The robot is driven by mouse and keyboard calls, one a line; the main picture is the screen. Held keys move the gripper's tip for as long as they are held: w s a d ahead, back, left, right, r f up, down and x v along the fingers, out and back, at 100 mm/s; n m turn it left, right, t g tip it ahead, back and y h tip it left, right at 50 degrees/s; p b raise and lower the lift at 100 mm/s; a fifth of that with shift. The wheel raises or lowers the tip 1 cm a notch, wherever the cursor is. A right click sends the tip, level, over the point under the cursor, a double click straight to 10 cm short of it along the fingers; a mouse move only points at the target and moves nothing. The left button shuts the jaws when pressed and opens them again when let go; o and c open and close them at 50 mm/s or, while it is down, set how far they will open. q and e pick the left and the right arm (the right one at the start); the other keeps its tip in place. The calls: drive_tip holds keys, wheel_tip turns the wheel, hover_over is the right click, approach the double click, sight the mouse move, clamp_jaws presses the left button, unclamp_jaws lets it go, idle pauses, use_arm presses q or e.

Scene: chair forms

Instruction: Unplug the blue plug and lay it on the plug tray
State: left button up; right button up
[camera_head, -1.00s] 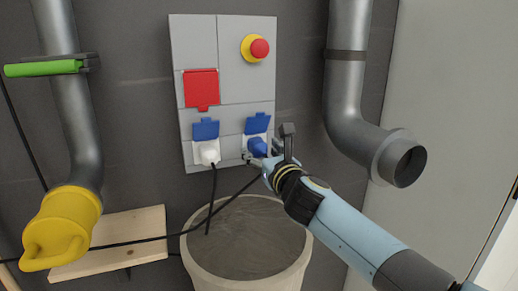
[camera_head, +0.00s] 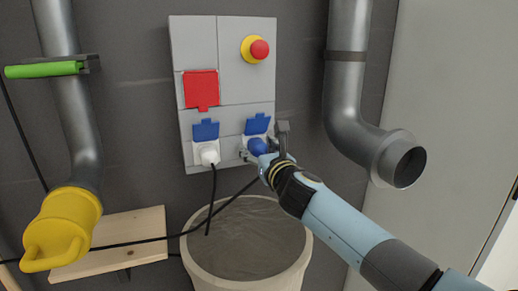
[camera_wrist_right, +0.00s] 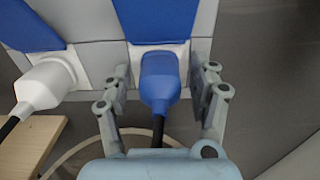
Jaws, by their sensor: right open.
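The blue plug (camera_head: 257,146) sits in the right-hand socket of the grey wall panel (camera_head: 228,95), under a raised blue flap (camera_head: 257,123). In the right wrist view the blue plug (camera_wrist_right: 160,80) stands between the two fingers, with a gap on each side. My right gripper (camera_wrist_right: 160,88) is open around the plug and does not visibly touch it. In the head view my right gripper (camera_head: 264,155) is at the panel's lower right corner and partly hides the plug. A wooden shelf (camera_head: 120,245) at the lower left may be the plug tray; I cannot tell. My left gripper is not in view.
A white plug (camera_head: 207,152) with a black cable sits in the left socket beside the blue one. A grey bucket (camera_head: 190,250) stands below. A metal pipe (camera_head: 345,90) is right of the panel, and a yellow cap (camera_head: 62,230) is at left.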

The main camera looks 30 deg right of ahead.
idle(0.8)
clamp_jaws()
drive_tip(key=shift+s+f, duration=0.1)
drive_tip(key=shift+s+a, duration=0.1)
drive_tip(key=shift+s, duration=0.05)
drive_tip(key=p+v, duration=0.1)
drive_tip(key=v, duration=0.4)
drive_tip(key=shift+s, duration=0.25)
idle(0.9)
drive_tip(key=shift+s, duration=0.1)
drive_tip(key=shift+v, duration=2.4)
